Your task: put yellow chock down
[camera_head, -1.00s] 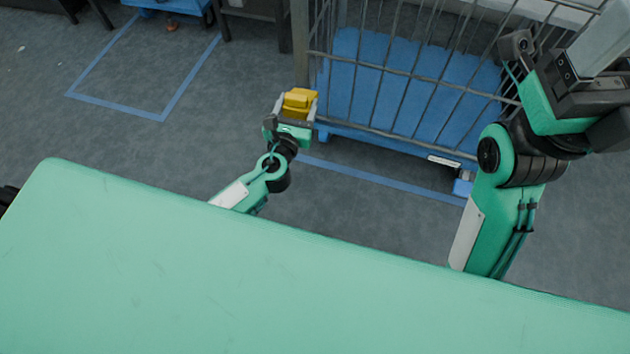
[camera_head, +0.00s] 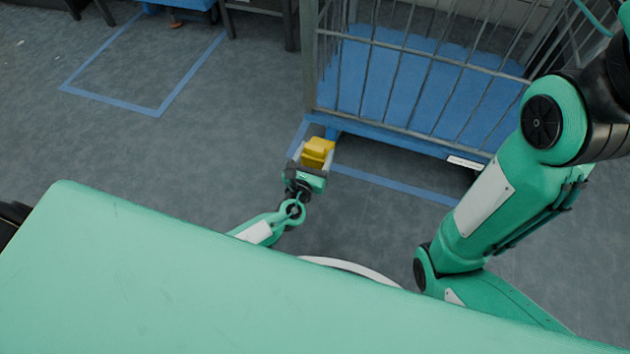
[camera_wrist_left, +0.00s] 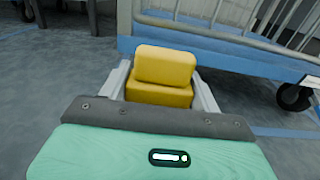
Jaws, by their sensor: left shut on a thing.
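The yellow chock (camera_head: 318,150) is a stepped yellow block held between the fingers of my left gripper (camera_head: 312,160). It also shows in the left wrist view (camera_wrist_left: 165,68), with one finger on each side of it. My left gripper (camera_wrist_left: 160,90) is shut on it, in front of the blue-based cage cart. In the head view the chock is near the cart's lower front left corner. I cannot tell its exact height above the floor. My right arm is at the right, and its gripper is out of the picture.
The cage cart (camera_head: 390,130) has a blue base and grey wire sides; a dark wheel (camera_wrist_left: 294,96) shows in the wrist view. Blue tape (camera_head: 395,185) lines the floor around the cart. A taped rectangle (camera_head: 110,103) at the left is empty. Grey floor (camera_head: 200,150) is open there.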

